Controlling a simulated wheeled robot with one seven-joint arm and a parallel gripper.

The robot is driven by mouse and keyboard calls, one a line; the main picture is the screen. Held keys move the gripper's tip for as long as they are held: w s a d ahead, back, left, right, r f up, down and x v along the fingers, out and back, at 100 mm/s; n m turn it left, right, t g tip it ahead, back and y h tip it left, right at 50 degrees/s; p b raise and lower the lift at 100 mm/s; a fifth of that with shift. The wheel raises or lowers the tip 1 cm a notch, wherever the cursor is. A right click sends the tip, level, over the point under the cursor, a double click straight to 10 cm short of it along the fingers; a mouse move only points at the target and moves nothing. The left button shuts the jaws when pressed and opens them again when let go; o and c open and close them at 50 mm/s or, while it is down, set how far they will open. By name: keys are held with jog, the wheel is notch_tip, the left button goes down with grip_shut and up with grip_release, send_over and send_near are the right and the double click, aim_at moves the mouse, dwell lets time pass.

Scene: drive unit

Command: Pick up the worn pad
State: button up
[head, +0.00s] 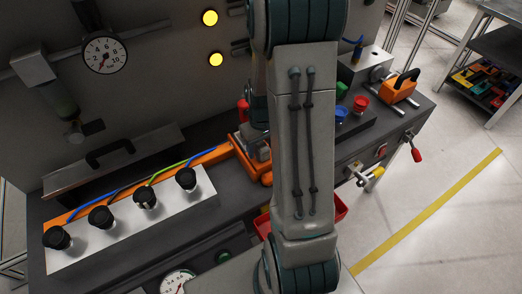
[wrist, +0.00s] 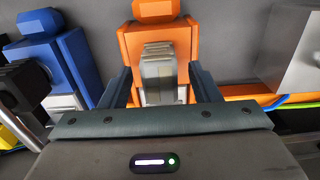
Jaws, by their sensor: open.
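A grey, layered block, which looks like the worn pad (wrist: 158,68), stands in an orange holder (wrist: 128,45) in the wrist view. My gripper (wrist: 160,82) is open, with one dark finger on each side of the block and gaps between them. I cannot tell how deep the fingers reach around it. In the head view, the orange unit (head: 238,141) is on the dark bench, partly covered by my arm. My gripper is hidden there.
A blue unit (wrist: 65,52) stands close on the left in the wrist view. In the head view, a white panel with black knobs (head: 124,226) lies left of the orange unit. A red tray (head: 341,208) and coloured buttons (head: 361,103) are near my arm.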

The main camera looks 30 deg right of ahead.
jog(key=c, duration=1.2)
jog(key=shift+r, duration=0.1)
